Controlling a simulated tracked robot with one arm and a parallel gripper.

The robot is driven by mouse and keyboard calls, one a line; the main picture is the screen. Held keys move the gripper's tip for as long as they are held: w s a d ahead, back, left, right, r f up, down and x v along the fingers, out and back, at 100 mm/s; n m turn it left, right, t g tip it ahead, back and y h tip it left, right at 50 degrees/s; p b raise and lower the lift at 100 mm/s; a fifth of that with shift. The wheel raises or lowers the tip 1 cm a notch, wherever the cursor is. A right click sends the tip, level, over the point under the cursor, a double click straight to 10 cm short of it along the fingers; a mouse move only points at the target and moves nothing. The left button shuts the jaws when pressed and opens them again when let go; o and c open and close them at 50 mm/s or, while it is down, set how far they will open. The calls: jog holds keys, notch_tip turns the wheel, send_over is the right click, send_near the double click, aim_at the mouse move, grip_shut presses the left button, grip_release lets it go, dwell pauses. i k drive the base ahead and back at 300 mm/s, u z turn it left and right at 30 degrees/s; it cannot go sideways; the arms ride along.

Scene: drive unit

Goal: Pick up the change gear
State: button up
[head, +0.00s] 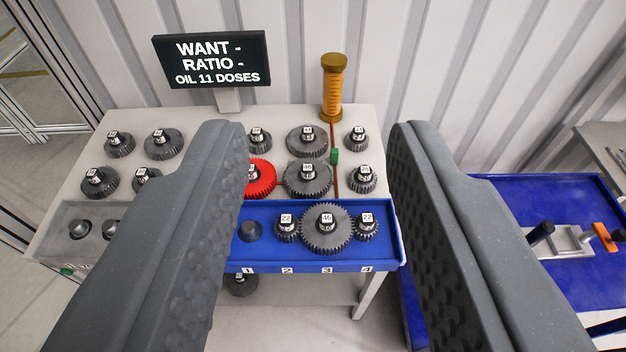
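My gripper (318,150) is open, with its two dark padded fingers wide apart and nothing between the pads. Beyond it stands a light table (75,175) with several dark grey change gears, each with a numbered hub. A large gear marked 46 (326,230) sits in the blue tray (300,267) at the front, between two small gears marked 22, one on the left (287,229) and one on the right (366,228). A red gear (262,178) behind the tray is partly hidden by the left finger. The task names no particular gear.
A black sign (211,60) reads "WANT -, RATIO -, OIL 11 DOSES". An orange cylinder (333,88) stands at the back edge. A grey tray (70,220) with dark knobs is front left. A blue surface (560,215) with a metal fixture is right.

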aim_at(306, 179)
jog(key=i, duration=1.2)
jog(key=u, duration=0.55)
